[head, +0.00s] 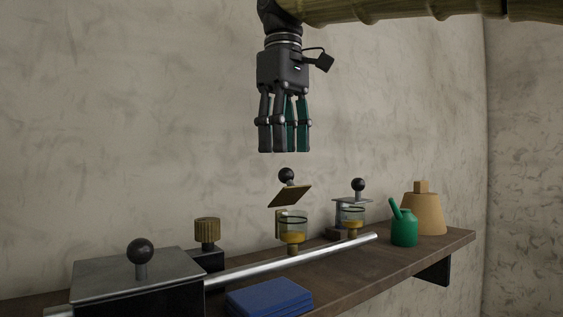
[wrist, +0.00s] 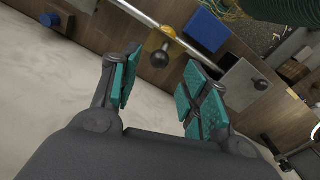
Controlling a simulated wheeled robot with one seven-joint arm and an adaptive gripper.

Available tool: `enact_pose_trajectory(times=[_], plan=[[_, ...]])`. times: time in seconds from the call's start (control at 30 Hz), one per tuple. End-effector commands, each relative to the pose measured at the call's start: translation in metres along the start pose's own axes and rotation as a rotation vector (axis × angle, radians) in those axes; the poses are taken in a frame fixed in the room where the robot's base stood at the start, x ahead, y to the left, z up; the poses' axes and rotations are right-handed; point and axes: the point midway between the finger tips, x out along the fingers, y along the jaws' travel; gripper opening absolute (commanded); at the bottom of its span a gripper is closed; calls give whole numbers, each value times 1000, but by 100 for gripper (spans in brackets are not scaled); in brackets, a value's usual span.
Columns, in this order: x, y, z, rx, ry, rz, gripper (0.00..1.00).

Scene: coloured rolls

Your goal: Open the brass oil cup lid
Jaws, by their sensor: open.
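The brass oil cup (head: 292,229) is a glass cup with amber oil on the rail. Its brass lid (head: 290,196) is a square plate with a black ball knob (head: 287,175). The lid is tilted and raised off the cup's rim, with a gap below it. My gripper (head: 284,150) hangs above the knob, pointing down, open and empty, apart from the lid. In the wrist view the brass lid (wrist: 156,47) and its dark knob (wrist: 160,59) lie beyond the space between the teal-padded fingers (wrist: 160,92). The lid's hinge is not clear.
A second cup with a grey lid (head: 351,203), a green oil can (head: 404,228) and a tan bell-shaped object (head: 424,213) stand to the right. A grey-lidded box (head: 110,275), a brass knurled knob (head: 207,231) and a blue block (head: 268,297) are left. The wall is close behind.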

Motion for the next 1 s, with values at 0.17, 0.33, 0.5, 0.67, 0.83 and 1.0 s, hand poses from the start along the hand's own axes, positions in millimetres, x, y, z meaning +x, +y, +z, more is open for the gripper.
enact_pose_trajectory(times=[0.17,0.33,0.5,0.67,0.83,1.0], plan=[[22,1,2,0,-2,-2,46],[39,1,1,1,-1,0,46],[47,1,2,3,0,0,46],[48,1,2,4,0,0,46],[48,1,2,4,0,0,38],[48,1,2,4,0,0,7]])
